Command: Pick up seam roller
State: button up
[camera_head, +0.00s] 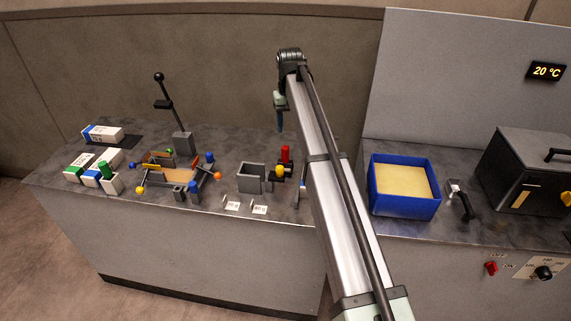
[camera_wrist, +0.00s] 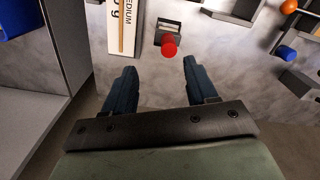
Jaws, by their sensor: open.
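What looks like the seam roller (camera_head: 463,205), with a black handle and a pale metal head, lies on the right counter between the blue bin (camera_head: 404,209) and the dark box. I cannot make out its head clearly, and it does not show in the wrist view. My gripper (camera_head: 279,123) hangs above the left counter, well to the left of that tool. In the wrist view my gripper (camera_wrist: 156,82) is open, with two dark blue fingers apart and nothing between them. A red-topped piece (camera_wrist: 169,46) shows beyond the fingertips.
The blue bin holds a yellowish block. A dark lidded box (camera_head: 525,172) stands at the far right. A grey upright panel (camera_head: 470,80) backs the right counter. The left counter holds a fixture with coloured knobs (camera_head: 165,176), white boxes (camera_head: 100,134), a black lever (camera_head: 170,105) and a grey holder (camera_head: 251,180).

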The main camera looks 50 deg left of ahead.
aim_at(285, 147)
jog(key=f, duration=0.4)
jog(key=a+f, duration=0.1)
jog(key=f, duration=0.3)
jog(key=a+f, duration=0.1)
jog(key=f, duration=0.4)
jog(key=shift+s, duration=0.25)
jog(key=shift+c, duration=0.4)
grip_shut()
